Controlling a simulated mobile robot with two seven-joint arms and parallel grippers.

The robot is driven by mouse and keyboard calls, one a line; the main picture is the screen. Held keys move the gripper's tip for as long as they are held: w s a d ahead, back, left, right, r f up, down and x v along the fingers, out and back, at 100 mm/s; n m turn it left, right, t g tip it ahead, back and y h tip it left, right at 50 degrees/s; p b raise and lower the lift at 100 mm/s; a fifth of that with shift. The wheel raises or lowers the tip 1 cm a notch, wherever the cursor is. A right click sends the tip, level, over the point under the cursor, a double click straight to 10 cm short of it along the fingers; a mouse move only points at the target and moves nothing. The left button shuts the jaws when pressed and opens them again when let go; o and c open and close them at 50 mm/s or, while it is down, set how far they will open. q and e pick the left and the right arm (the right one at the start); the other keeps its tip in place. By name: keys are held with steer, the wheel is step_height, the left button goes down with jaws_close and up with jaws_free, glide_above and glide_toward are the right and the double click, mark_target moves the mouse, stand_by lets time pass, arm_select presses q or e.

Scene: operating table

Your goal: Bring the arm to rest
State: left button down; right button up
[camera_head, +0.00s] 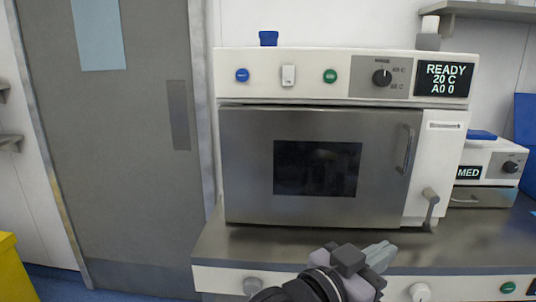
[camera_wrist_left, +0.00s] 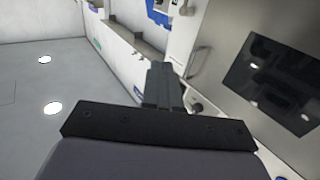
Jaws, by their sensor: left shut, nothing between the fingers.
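My left gripper (camera_head: 378,253) shows at the bottom of the head view, in front of the steel counter's front edge and below the sterilizer door. Its fingers are together with nothing between them, pointing right. In the left wrist view the shut fingers (camera_wrist_left: 163,88) show in the middle, apart from the sterilizer front. My right gripper is not in view.
A sterilizer (camera_head: 235,165) with a shut steel door and a display reading READY stands on the counter (camera_head: 290,247). A smaller device (camera_head: 495,160) stands to its right. A grey door (camera_head: 105,185) and yellow bin (camera_head: 8,270) are at left.

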arm_select(q)
steer(key=w+a+f+t+y, duration=0.1)
steer(key=w+a+f+y, duration=0.2)
steer(key=a+f, duration=0.5)
steer(key=w+a+f+y, duration=0.3)
steer(key=w+a+f, duration=0.1)
steer(key=a, duration=0.9)
steer(key=w+a+f+t+y, duration=0.1)
steer(key=w+a+f+y, duration=0.2)
steer(key=a+f, duration=0.5)
steer(key=s+a+f+n+g+y, duration=0.1)
steer(key=s+a+f, duration=0.5)
steer(key=s, duration=0.2)
steer(key=s+a+f+n+y, duration=0.2)
steer(key=s+a+f, duration=0.35)
steer(key=s, duration=0.35)
steer(key=s+a+f+n+g+y, duration=0.1)
steer(key=s+a+f, duration=0.4)
steer(key=s+a, duration=0.25)
steer(key=d+r+n+p, duration=0.1)
steer(key=d+n, duration=0.4)
steer(key=d, duration=0.5)
steer(key=shift+s+d+r+t+p, duration=0.25)
steer(key=shift+s+t+p, duration=0.1)
steer(key=shift+s, duration=0.1)
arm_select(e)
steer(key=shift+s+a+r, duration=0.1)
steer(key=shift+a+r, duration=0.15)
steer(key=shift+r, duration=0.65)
